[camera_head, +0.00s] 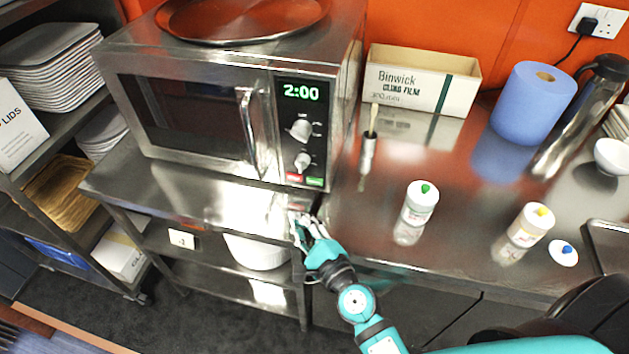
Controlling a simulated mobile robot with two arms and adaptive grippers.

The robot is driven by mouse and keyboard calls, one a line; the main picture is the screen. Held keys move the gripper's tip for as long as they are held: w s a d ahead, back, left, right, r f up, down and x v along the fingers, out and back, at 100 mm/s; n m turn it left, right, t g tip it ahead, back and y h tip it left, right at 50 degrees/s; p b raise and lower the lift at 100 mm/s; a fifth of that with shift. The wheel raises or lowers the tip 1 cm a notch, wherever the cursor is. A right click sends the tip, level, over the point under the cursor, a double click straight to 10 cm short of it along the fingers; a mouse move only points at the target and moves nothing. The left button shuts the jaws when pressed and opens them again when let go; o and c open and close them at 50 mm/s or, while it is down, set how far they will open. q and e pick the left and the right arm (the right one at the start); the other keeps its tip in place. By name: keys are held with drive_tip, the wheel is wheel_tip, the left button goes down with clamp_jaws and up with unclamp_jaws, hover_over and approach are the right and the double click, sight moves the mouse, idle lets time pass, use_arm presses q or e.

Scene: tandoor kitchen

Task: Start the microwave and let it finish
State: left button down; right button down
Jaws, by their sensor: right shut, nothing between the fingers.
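The steel microwave (190,118) stands on a metal shelf at upper left, its door shut. Its display (301,92) reads 2:00 in green. Below the display are two knobs, an upper one (300,129) and a lower one (302,161). A red button (293,177) and a green button (314,182) sit at the bottom of the panel. My right gripper (299,218) is shut and empty, just below and in front of the panel, apart from the buttons. My left gripper is not in view.
A round metal tray (240,17) lies on top of the microwave. On the counter to the right are a cling film box (420,79), a blue roll (533,102), a brush (368,150) and two white bottles, green-capped (421,202) and yellow-capped (531,224). Stacked plates (50,68) stand at left.

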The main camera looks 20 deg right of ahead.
sight(315, 181)
drive_tip(key=w+d, duration=0.4)
drive_tip(key=w, duration=0.2)
drive_tip(key=shift+w+d, duration=0.3)
drive_tip(key=shift+w, duration=0.1)
drive_tip(key=shift+w, duration=0.1)
idle(1.1)
drive_tip(key=shift+w+d, duration=0.25)
